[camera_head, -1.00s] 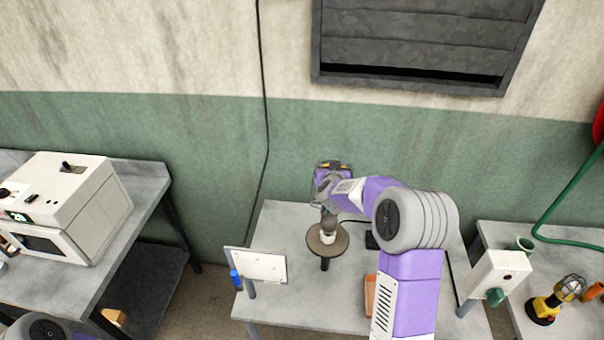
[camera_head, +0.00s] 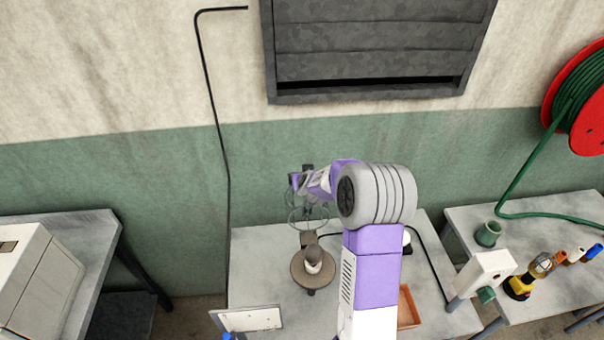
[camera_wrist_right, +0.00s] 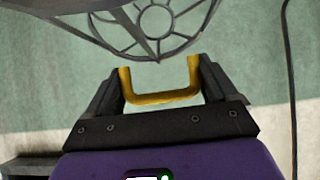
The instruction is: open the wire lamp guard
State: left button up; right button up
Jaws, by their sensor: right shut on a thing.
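The wire lamp guard (camera_head: 308,215) is a cage of thin grey wire. It stands raised behind the lamp, clear of the bulb. The lamp (camera_head: 313,262) sits on a round brown plate (camera_head: 299,276) on the middle table. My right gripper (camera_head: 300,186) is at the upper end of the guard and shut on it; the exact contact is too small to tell. In the right wrist view, the guard's ring and spokes (camera_wrist_right: 156,24) fill the top, beyond the jaws (camera_wrist_right: 160,85). A yellow U-shaped piece shows between the jaws. My left gripper is out of view.
My right arm crosses above the middle table (camera_head: 255,270). The green wall is close behind.

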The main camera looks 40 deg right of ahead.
jog(key=shift+s+f, duration=0.2)
jog(key=shift+s, duration=0.05)
jog(key=o, duration=1.2)
jog(key=shift+s, duration=0.1)
jog(key=shift+r, duration=0.2)
jog(key=p+v, duration=0.1)
jog(key=v, duration=0.6)
jog(key=shift+s+a, duration=0.1)
jog(key=shift+s, duration=0.05)
